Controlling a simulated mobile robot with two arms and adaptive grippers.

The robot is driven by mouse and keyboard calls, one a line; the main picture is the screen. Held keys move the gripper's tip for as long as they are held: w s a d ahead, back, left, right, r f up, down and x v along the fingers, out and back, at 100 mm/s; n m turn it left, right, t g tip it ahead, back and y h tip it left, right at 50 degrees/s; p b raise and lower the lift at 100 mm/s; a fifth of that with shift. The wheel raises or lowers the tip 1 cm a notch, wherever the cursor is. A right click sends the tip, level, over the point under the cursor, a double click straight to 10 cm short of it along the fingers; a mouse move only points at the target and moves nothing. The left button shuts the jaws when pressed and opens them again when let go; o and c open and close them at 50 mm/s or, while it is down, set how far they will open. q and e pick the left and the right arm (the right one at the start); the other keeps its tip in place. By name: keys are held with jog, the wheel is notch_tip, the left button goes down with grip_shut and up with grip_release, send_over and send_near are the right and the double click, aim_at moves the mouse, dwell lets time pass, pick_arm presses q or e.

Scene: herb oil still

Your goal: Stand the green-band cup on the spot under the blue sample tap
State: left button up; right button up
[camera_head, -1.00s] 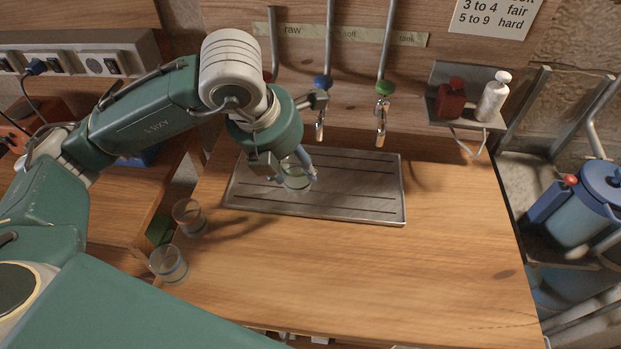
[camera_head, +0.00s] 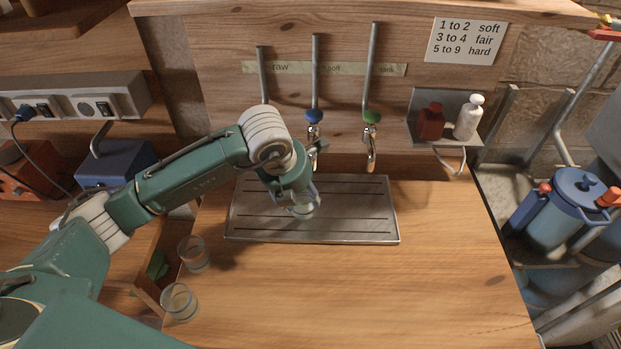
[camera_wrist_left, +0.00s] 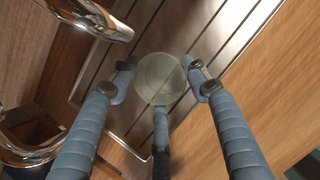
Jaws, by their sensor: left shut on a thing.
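My left gripper (camera_head: 303,200) is shut on a clear glass cup (camera_head: 304,211), held over the slotted drip tray (camera_head: 370,225). In the left wrist view, the gripper's blue-grey fingers surround the cup (camera_wrist_left: 160,78); I cannot tell whether its base touches the tray. Its band is hard to make out now, but looked greenish in the earlier view. The blue sample tap (camera_head: 314,117) hangs behind the gripper; its spout is partly hidden by my arm. The spot under it cannot be made out. My right gripper is not in view.
An orange-band cup (camera_head: 194,254) and another glass cup (camera_head: 180,302) stand at the counter's left edge. The green tap (camera_head: 371,118) hangs to the right. A shelf (camera_head: 453,145) holds a red and a white bottle. The front right of the counter is clear.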

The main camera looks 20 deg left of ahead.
pick_arm(q)
jog(key=shift+w+d, duration=0.2)
jog(key=shift+w, duration=0.6)
jog(key=w, duration=0.1)
jog(key=w+p, duration=0.1)
jog(key=w, duration=0.1)
jog(key=shift+w+d+r+p, duration=0.15)
jog(key=shift+w+d+p, duration=0.15)
jog(key=shift+p, duration=0.1)
jog(key=shift+s+f+p, duration=0.15)
jog(key=shift+f+p, duration=0.15)
jog(key=shift+f, duration=0.6)
jog(key=shift+f+b, duration=0.25)
jog(key=shift+b, duration=0.05)
jog(key=o, duration=1.1)
jog(key=shift+r, duration=0.1)
